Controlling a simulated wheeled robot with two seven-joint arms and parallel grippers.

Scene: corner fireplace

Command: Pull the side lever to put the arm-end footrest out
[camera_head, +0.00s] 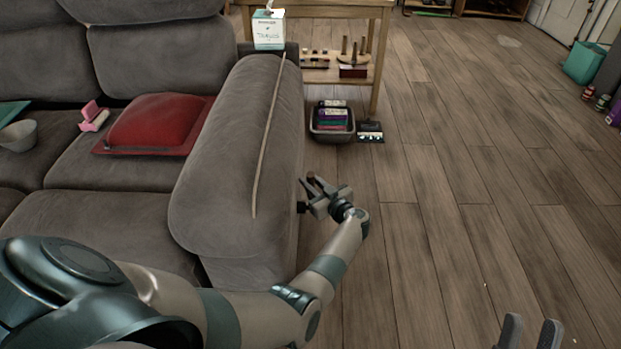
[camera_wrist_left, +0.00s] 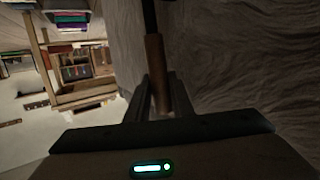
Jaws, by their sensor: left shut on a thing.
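The grey sofa's right arm (camera_head: 235,150) runs away from me, and my left gripper (camera_head: 314,188) is low beside its outer side. In the left wrist view, the side lever (camera_wrist_left: 155,62) has a brown wooden handle on a dark rod. The handle stands between the fingers of my left gripper (camera_wrist_left: 160,98), which is shut on it. In the head view the lever is mostly hidden by the gripper. No extended footrest shows in the head view. My right gripper (camera_head: 529,333) shows at the bottom right edge, its two fingers apart and empty.
A red cushion (camera_head: 155,122) is on the seat. A grey bin (camera_head: 331,133) and a wooden shelf table (camera_head: 375,75) stand behind.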

